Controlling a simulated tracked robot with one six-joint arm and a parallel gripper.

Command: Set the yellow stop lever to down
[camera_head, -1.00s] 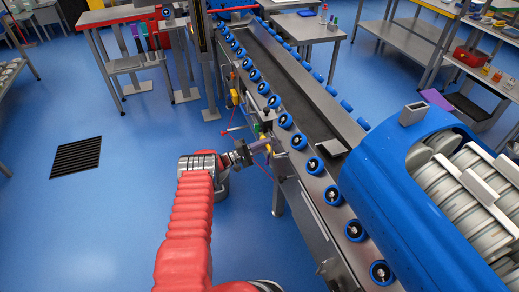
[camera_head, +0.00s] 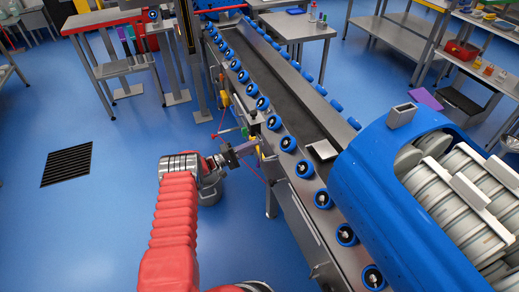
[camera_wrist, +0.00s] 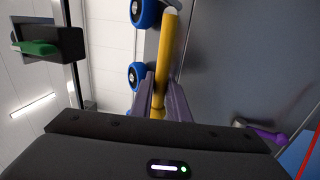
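The yellow stop lever (camera_wrist: 171,45) shows in the wrist view as a long yellow bar from a pale round end at the top down between my fingers. Its lower end lies between the two purple-grey fingers of my gripper (camera_wrist: 162,78). The fingers flank the bar closely, with no clear gap at their tips. In the head view, my gripper (camera_head: 241,151) is at the near side of the conveyor, and a small yellow part (camera_head: 259,156) shows at its tip. The lever's exact tilt is hard to tell there.
The conveyor (camera_head: 285,105) with blue rollers runs away from me. A large blue machine (camera_head: 400,200) holding pale round tubs stands at right. A red lever (camera_head: 228,131) and cables are close beyond my gripper. A floor grate (camera_head: 67,165) lies at left, with free blue floor around it.

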